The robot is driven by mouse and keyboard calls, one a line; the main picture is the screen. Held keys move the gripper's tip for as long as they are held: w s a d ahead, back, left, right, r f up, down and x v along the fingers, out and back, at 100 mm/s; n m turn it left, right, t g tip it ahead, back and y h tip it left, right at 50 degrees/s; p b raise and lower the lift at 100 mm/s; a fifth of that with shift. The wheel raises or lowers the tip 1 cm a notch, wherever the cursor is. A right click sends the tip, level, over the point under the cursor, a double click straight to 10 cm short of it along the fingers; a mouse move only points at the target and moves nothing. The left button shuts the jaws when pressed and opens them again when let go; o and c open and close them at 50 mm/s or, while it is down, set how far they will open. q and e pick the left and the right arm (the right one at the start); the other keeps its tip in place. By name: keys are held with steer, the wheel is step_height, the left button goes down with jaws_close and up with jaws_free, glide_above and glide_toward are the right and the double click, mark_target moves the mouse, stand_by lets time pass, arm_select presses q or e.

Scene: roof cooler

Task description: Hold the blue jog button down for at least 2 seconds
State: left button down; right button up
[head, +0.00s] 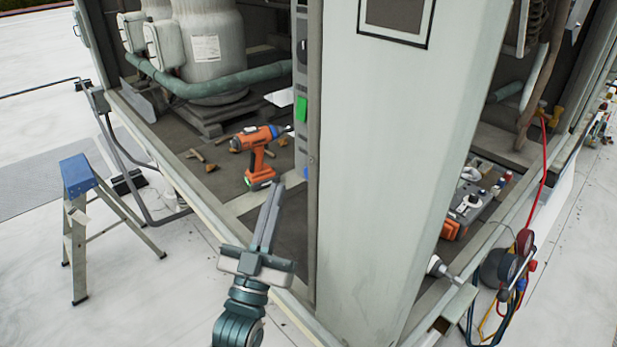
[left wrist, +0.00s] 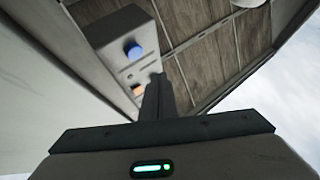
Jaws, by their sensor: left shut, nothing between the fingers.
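The blue jog button (left wrist: 133,50) is a round blue knob on the face of a grey control box (left wrist: 118,27) in the left wrist view. An orange part (left wrist: 138,90) shows lower on the same face. My left gripper (head: 277,187) is shut and empty, its fingers pointing up in the head view, left of the pale corner post. In the left wrist view its fingertips (left wrist: 158,78) appear below and right of the blue button, with a gap in the picture. In the head view the button's face cannot be made out clearly. My right gripper is not in view.
An orange drill (head: 257,152) stands on the unit's floor behind my left gripper. The wide pale post (head: 385,170) stands to its right. A narrow grey panel with a green part (head: 301,108) runs beside the post. A blue-topped stepladder (head: 80,178) stands left.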

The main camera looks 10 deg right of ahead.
arm_select(q)
steer(key=shift+w+d+b, duration=0.2)
steer(key=shift+w+d, duration=0.45)
steer(key=shift+d, duration=0.25)
steer(key=shift+w+d+b, duration=0.15)
steer(key=shift+w+d, duration=0.5)
steer(key=shift+d, duration=0.2)
steer(key=shift+d, duration=0.1)
stand_by(0.8)
steer(key=shift+w+d, duration=0.25)
steer(key=shift+w+d, duration=0.1)
stand_by(0.7)
